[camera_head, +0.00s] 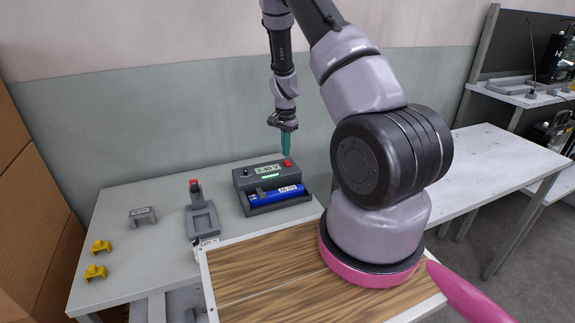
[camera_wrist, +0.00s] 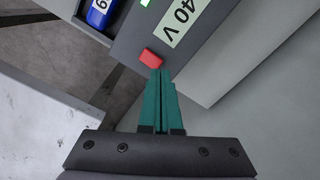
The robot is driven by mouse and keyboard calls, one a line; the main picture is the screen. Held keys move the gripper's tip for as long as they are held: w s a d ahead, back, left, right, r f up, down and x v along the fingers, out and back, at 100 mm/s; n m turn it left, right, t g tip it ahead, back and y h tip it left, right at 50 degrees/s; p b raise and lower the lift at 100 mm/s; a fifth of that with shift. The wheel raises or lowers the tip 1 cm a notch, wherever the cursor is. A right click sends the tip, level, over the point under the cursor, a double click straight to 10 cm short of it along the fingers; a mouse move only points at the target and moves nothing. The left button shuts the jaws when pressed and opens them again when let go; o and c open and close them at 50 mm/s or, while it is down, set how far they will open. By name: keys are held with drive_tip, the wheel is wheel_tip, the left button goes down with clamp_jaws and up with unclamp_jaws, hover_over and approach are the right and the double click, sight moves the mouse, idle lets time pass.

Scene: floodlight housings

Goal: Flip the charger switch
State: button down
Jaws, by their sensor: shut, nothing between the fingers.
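The charger (camera_head: 240,181) is a dark grey box on the table with a display, a green bar and a blue battery (camera_head: 275,195) lying in its front bay. Its red switch (camera_head: 287,163) is at the right end of the top panel. In the wrist view the red switch (camera_wrist: 151,58) lies right at the tips of the green fingers. My gripper (camera_head: 286,153) points down over the switch, fingers together and empty. The wrist view shows my gripper (camera_wrist: 160,72) overlapping the switch's edge; I cannot tell whether it touches.
A grey fixture with a red top (camera_head: 203,220) stands left of the charger. A grey bracket (camera_head: 142,216) and two yellow clips (camera_head: 96,272) lie farther left. The table (camera_head: 150,275) is clear between them. Wall behind, cardboard-brown panel at left.

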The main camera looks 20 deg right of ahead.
drive_tip(key=shift+f, duration=0.25)
drive_tip(key=shift+f, duration=0.9)
wheel_tip(320, 180, up, 7)
idle(0.4)
drive_tip(key=s+a+r+n+t+y, duration=0.1)
drive_tip(key=s+a+r, duration=0.15)
drive_tip(key=r, duration=0.55)
drive_tip(key=s+a+r+n+t, duration=0.1)
drive_tip(key=s+r, duration=0.2)
drive_tip(key=r, duration=0.5)
drive_tip(key=s+a+r+n+t+y, duration=0.1)
drive_tip(key=s+a+r, duration=0.15)
drive_tip(key=r, duration=0.55)
drive_tip(key=s+a+r+n+t, duration=0.1)
drive_tip(key=s+r+n+t, duration=0.1)
drive_tip(key=s+r, duration=0.4)
drive_tip(key=s+a+r+n+t, duration=0.2)
drive_tip(key=s+r, duration=0.5)
drive_tip(key=s, duration=0.7)
drive_tip(key=shift+s+a+n, duration=0.25)
drive_tip(key=shift+s+n, duration=0.1)
drive_tip(key=shift+n, duration=0.05)
